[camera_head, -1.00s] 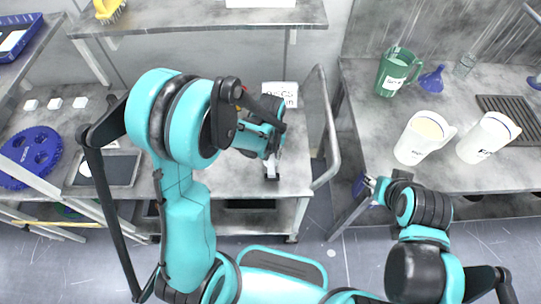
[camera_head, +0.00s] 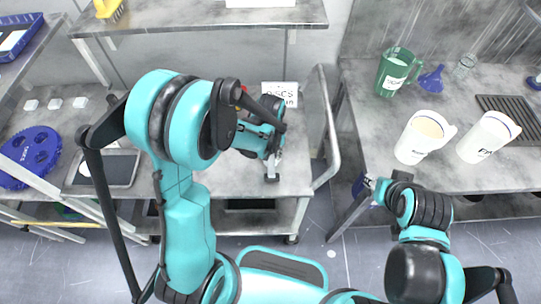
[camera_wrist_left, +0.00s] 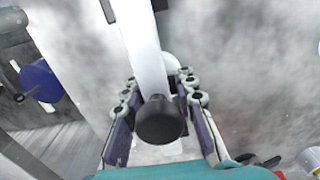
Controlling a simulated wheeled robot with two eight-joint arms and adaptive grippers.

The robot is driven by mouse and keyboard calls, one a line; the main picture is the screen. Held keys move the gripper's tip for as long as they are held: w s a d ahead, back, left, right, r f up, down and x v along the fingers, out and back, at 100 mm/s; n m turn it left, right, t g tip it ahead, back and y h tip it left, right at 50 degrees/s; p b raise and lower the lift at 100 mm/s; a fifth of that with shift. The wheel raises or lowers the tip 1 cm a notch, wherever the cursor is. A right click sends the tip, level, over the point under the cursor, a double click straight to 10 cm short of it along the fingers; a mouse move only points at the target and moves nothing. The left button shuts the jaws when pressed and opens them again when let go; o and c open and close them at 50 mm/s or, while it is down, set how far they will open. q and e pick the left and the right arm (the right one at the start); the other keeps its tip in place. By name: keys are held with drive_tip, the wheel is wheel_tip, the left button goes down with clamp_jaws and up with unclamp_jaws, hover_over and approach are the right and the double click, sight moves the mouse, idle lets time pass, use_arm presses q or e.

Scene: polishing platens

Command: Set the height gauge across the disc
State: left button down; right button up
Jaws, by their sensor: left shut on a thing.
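The height gauge (camera_head: 272,166) shows in the head view as a small pale upright piece with a dark foot, by the front edge of the middle bench. In the left wrist view it is a pale bar with a black rounded end (camera_wrist_left: 160,120). My left gripper (camera_head: 270,152) is over the bench and shut on it, with one finger on each side in the wrist view (camera_wrist_left: 161,122). A white rounded thing shows partly behind the bar; I cannot tell if it is the disc. My right gripper (camera_head: 376,188) is by the right bench's front edge, its fingers unclear.
A "DISCS" sign (camera_head: 279,93) stands at the back of the middle bench. A blue holed round plate (camera_head: 30,157) and a dark tray (camera_head: 118,168) lie to the left. The right bench holds a green jug (camera_head: 394,72), white jugs (camera_head: 420,138), a blue funnel (camera_head: 432,80) and a grate.

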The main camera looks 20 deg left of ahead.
use_arm(q)
drive_tip(key=c, duration=1.1)
unclamp_jaws()
drive_tip(key=shift+f, duration=0.3)
drive_tip(key=shift+c, duration=0.2)
drive_tip(key=shift+r, duration=0.15)
wheel_tip(320, 180, up, 12)
drive_tip(key=shift+s, duration=0.1)
drive_tip(key=s+a+r+m+t, duration=0.1)
drive_tip(key=s+a+r+t, duration=0.1)
drive_tip(key=s, duration=0.3)
drive_tip(key=s+a+r+m+t, duration=0.2)
drive_tip(key=s+r+t, duration=0.2)
drive_tip(key=s+t, duration=0.1)
drive_tip(key=shift+a, duration=0.35)
